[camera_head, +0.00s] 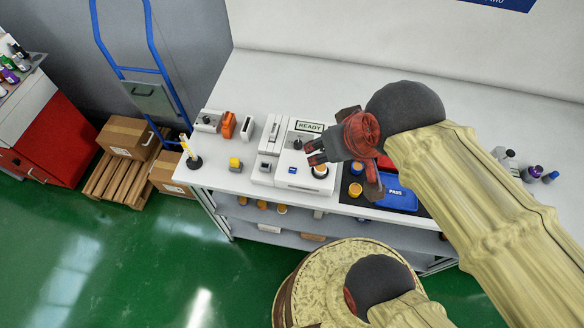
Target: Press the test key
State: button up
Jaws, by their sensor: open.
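A white tester (285,182) stands on the white bench, its display (309,126) reading READY. A small blue key (293,170) is on its front part; I take this as the test key, though its label is too small to read. A jar with an orange lid (320,172) sits at the tester's front right. My gripper (312,153) is open, with its fingers pointing left over the right side of the tester, above and right of the blue key. It appears apart from the key. The gripper hides part of the tester's right side.
A blue PASS tray (400,196) and a partly hidden red tray (385,162) lie to the right, beside orange-lidded jars (355,190).

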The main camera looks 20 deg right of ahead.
jog(key=shift+c, duration=1)
grip_shut()
dwell(0.8)
